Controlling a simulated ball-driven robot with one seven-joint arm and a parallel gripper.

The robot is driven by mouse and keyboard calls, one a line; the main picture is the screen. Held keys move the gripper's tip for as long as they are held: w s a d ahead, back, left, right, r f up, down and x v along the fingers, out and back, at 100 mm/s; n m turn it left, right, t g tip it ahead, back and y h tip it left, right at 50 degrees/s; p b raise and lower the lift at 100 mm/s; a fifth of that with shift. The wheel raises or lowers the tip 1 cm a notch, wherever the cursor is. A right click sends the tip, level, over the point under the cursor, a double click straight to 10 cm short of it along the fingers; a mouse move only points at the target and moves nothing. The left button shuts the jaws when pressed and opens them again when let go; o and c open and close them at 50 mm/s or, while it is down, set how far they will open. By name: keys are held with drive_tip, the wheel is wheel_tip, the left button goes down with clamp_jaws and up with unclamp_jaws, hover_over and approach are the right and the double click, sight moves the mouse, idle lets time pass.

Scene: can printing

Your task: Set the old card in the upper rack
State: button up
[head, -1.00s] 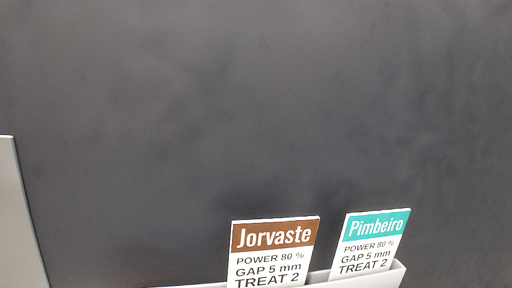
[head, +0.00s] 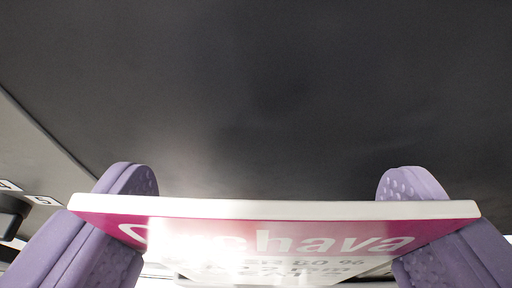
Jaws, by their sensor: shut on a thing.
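My gripper (head: 270,212) shows in the head view with its two purple fingers at the lower left and lower right. It is shut on a card (head: 276,209), one finger at each side edge. The card has a white top edge and a magenta header with white lettering ending in "chava"; the first letters are hard to read. Smaller dark print below is foreshortened and blurred. The card's lower part is hard to make out. I cannot see the upper rack clearly.
A dark plain surface (head: 290,90) fills the upper picture, with nothing in front of it. At the left is a grey panel (head: 45,150) with small white labels (head: 40,200) and a black part (head: 12,215) below them.

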sight(263, 276)
drive_tip(key=f, duration=0.1)
drive_tip(key=w+f+p, duration=0.1)
drive_tip(key=f, duration=0.1)
drive_tip(key=shift+f, duration=0.3)
drive_tip(key=shift+s, duration=0.1)
drive_tip(key=shift+f, duration=0.15)
drive_tip(key=shift+f+b, duration=0.25)
drive_tip(key=shift+b, duration=0.15)
drive_tip(key=shift+f+b, duration=0.25)
drive_tip(key=shift+b, duration=0.15)
drive_tip(key=o, duration=0.8)
drive_tip(key=shift+r, duration=0.1)
